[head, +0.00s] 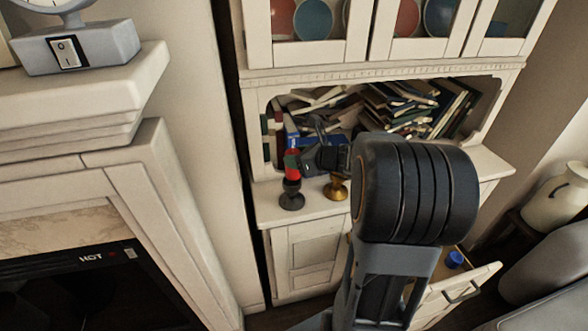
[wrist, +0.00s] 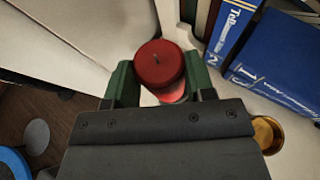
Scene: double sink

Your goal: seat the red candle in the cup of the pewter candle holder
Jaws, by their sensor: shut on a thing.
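The red candle (head: 292,160) is upright between the green-tipped fingers of my gripper (head: 294,163), which is shut on it. In the wrist view the candle's round red top (wrist: 159,63) with its wick shows between the two green fingers (wrist: 160,84). The dark pewter candle holder (head: 291,196) stands on the cabinet counter, directly below the candle in the head view. The candle's lower end meets the holder's cup in that picture; I cannot tell whether it is inside the cup or just above it. The wrist view does not clearly show the holder.
A brass holder (head: 337,187) stands close to the right on the counter (head: 315,212); its gold rim shows in the wrist view (wrist: 267,133). Books (head: 405,108) fill the shelf behind. An open drawer below holds a blue object (head: 455,259). A fireplace mantel (head: 75,100) stands left.

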